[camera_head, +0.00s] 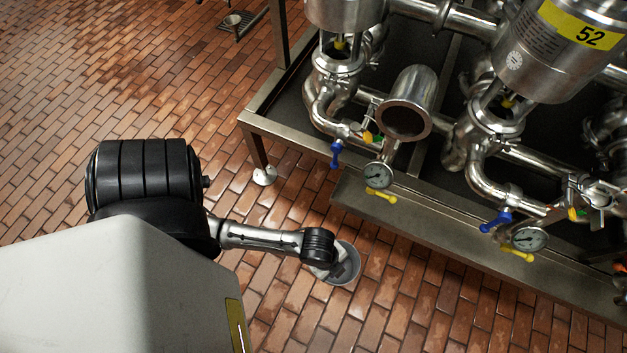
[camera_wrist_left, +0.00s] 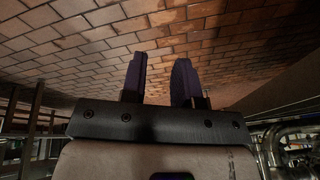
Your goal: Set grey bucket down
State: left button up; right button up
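The grey bucket (camera_head: 352,275) shows in the head view, seen from above against the brick floor, near the front of the pipe frame. My left arm comes in from the left and its wrist covers the bucket's left and upper part. My left gripper (camera_head: 338,270) is at the bucket, mostly hidden there by the wrist. In the left wrist view, the two dark fingers of my left gripper (camera_wrist_left: 160,80) stand apart, with brick floor showing between them and nothing visibly held. Whether the bucket touches the floor cannot be told. My right gripper is not in view.
A steel pipe frame (camera_head: 300,137) with valves, gauges and yellow and blue handles stands at the right. Its low front beam (camera_head: 440,250) runs close to the bucket's right. The brick floor (camera_head: 120,70) is clear at the upper left. A floor drain (camera_head: 238,22) lies at the top.

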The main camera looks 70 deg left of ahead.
pick_arm(q)
jog(key=s+a+r+n+t+y, duration=0.1)
jog(key=s+a+r+n, duration=0.3)
jog(key=r+n, duration=0.5)
jog(key=shift+a+r+n+y, duration=0.25)
jog(key=shift+a+n+y, duration=0.15)
jog(key=shift+a+n, duration=0.65)
notch_tip(320, 180, up, 22)
jog(key=p, duration=2.1)
jog(key=shift+f+p, duration=0.2)
jog(key=shift+p, duration=0.1)
